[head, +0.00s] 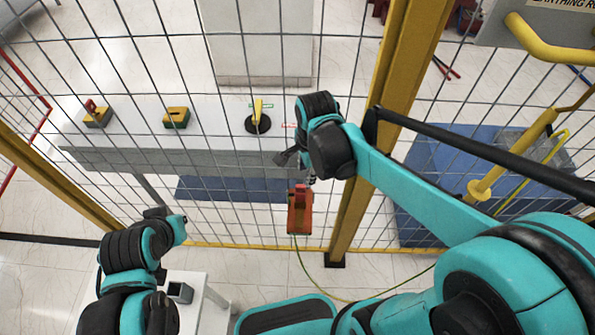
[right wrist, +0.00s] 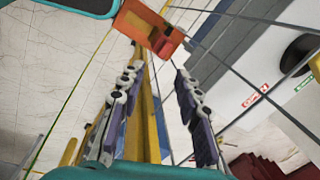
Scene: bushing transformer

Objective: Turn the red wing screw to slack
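An orange-red clamp block (head: 300,212) hangs at the wire fence, with a green-yellow cable below it. In the right wrist view the orange-red block (right wrist: 148,27) lies at the top, beyond the fingertips. My right gripper (head: 297,166) is just above the block in the head view. In the right wrist view its two fingers (right wrist: 158,75) stand apart with nothing between them touching. My left gripper (head: 160,213) is at the lower left, far from the block, and its fingers are too small to read.
The wire fence (head: 215,205) and its yellow post (head: 383,115) stand close to my right arm. Behind the fence is a grey table (head: 145,156) with several yellow and dark parts. A small white stand (head: 212,291) is near my left arm.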

